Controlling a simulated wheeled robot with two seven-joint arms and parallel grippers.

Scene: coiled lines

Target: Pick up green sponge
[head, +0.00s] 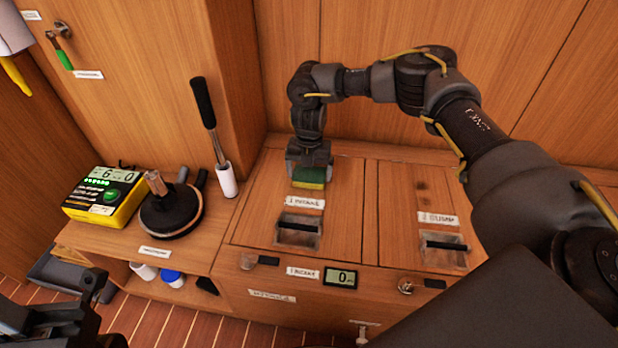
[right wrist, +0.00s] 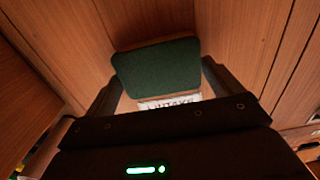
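The green sponge (head: 310,176), with a yellow layer at its lower edge, is on or just above the wooden counter, behind a label. My right gripper (head: 310,171) reaches down over it. In the right wrist view the sponge's dark green face (right wrist: 158,68) fills the space between the two fingers (right wrist: 161,78), one at each side. The fingers look very close to its edges, but I cannot tell whether they press on it. Part of my left gripper (head: 60,320) shows dark at the lower left of the head view; its fingertips are unclear.
A recessed handle (head: 298,231) lies in front of the sponge, with another (head: 443,249) to the right. Wooden cabinet walls rise behind and left of the counter.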

